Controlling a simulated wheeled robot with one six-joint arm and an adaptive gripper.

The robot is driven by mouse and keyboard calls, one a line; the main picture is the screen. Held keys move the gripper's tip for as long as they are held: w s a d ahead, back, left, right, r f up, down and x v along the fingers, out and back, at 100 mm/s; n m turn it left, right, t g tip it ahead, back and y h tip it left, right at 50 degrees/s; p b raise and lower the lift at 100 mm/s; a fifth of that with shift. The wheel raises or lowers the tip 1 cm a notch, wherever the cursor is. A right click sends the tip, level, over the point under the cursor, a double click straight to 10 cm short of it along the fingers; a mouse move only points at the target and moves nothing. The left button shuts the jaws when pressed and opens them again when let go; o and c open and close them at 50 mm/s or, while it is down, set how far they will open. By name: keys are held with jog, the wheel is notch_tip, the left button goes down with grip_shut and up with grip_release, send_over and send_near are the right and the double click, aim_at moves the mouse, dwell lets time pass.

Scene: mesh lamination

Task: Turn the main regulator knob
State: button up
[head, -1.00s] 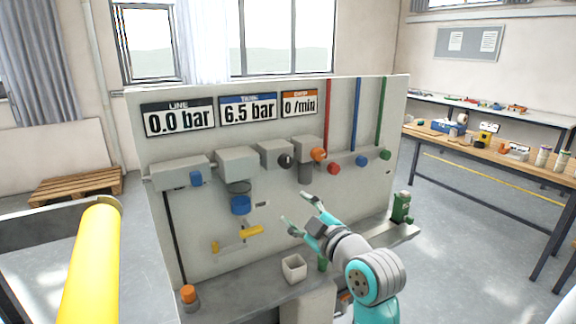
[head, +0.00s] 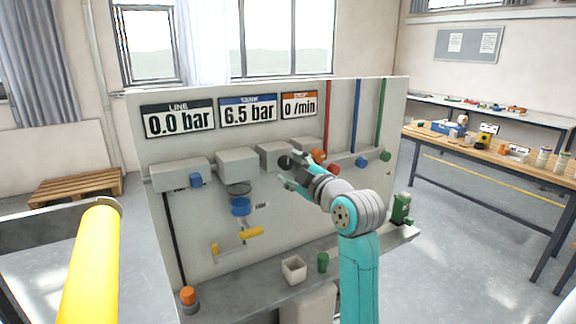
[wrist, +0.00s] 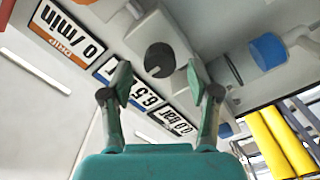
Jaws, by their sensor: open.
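A dark round knob (head: 284,162) sits on the front of a grey box on the upright panel (head: 300,225). No label on it is readable, so I cannot confirm that it is the main regulator knob. My gripper (head: 290,169) is open and empty in front of the panel, close to this knob. In the wrist view the dark knob (wrist: 159,58) shows in line with the gap between the open fingertips (wrist: 159,80), beyond them. I see no contact.
Displays read LINE 0.0 bar (head: 179,119), TANK 6.5 bar (head: 248,110) and 0 /min (head: 299,104). A white cup (head: 293,269) stands on the ledge below.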

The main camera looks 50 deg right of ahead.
jog(key=shift+x, duration=1.25)
jog(key=c, duration=1.2)
jog(key=shift+o, duration=0.2)
jog(key=shift+m, duration=0.3)
